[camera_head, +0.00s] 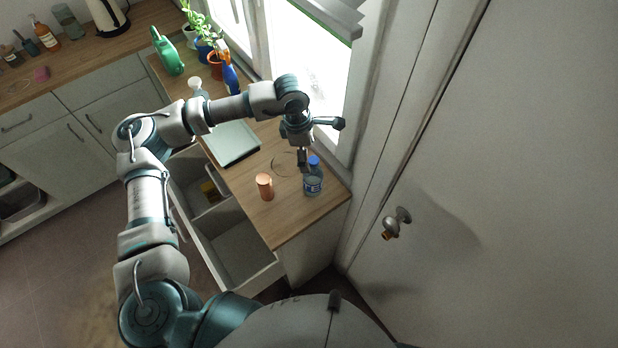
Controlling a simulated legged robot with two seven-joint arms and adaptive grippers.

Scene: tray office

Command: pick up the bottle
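A clear bottle (313,182) with a blue cap and a blue label stands upright near the front right end of the wooden counter (290,222). My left arm reaches in from the left and bends down over the counter. My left gripper (304,165) points down at the bottle's upper left side, close to its cap. Whether it touches the bottle cannot be told. The fingers are seen nearly edge-on, so their opening is unclear. My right gripper is not in view.
A copper-coloured cup (265,187) stands left of the bottle. A pale green tray (232,143) lies behind it. An open drawer (238,250) juts out below the counter. The window wall and a white door (500,180) are to the right.

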